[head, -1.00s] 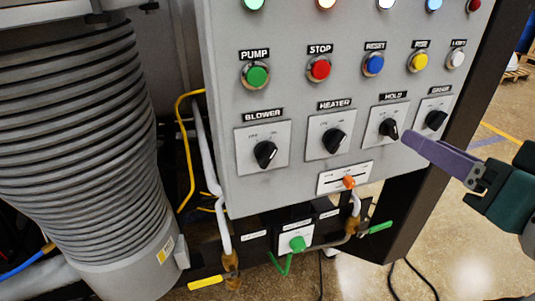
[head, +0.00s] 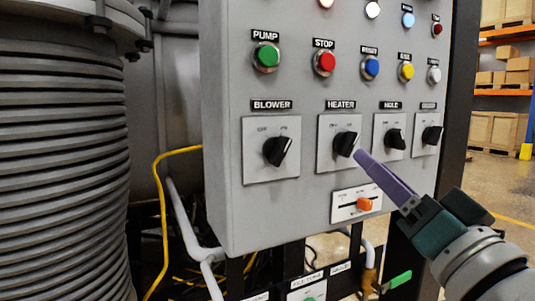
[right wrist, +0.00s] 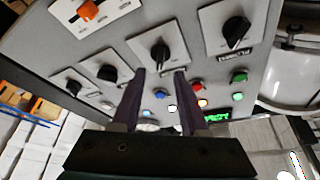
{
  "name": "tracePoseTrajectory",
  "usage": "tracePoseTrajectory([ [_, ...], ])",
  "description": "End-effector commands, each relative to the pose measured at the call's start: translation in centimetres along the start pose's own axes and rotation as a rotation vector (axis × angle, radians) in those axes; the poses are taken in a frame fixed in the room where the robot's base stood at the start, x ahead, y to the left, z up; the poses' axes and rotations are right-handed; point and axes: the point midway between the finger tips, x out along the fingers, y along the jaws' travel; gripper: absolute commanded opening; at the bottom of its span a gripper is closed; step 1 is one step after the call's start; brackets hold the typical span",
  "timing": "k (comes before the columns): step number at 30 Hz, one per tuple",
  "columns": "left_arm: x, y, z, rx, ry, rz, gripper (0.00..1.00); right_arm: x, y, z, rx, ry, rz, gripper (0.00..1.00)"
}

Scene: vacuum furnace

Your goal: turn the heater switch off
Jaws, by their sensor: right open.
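The heater switch (head: 346,144) is a black rotary knob on a pale square plate under the HEATER label, on the grey control panel. Its ridge leans to the upper right; the small position marks are too blurred to read surely. My right gripper (head: 361,156) reaches in from the lower right, its purple fingertips just beside and below this knob. In the right wrist view the two purple fingers (right wrist: 160,73) are spread apart, with the heater knob (right wrist: 162,53) lying between and just beyond their tips. Contact is not clear. My left gripper is not in view.
The blower knob (head: 276,151) is left of the heater knob, the hold knob (head: 395,139) close on its right. An orange slider (head: 365,204) sits below. Push buttons such as the red stop button (head: 325,63) are above. A large ribbed duct (head: 60,170) stands at left.

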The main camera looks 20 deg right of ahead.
Motion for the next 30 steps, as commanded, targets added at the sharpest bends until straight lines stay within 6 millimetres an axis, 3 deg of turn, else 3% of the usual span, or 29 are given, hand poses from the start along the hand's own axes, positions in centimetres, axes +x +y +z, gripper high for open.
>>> tracePoseTrajectory([
  [3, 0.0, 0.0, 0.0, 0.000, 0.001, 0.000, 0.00, 2.2, -0.1, 0.0, 0.001, 0.002, -0.002, 0.44],
  [9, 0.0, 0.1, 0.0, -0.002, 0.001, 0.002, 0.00, 4.5, 0.0, 0.0, 0.000, 0.000, -0.001, 0.44],
  [20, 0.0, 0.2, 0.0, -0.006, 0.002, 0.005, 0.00, 5.0, 0.0, 0.1, 0.000, -0.002, 0.001, 0.44],
  [30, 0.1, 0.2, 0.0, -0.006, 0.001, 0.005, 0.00, 5.0, 0.0, 0.1, 0.000, -0.002, 0.001, 0.07],
])
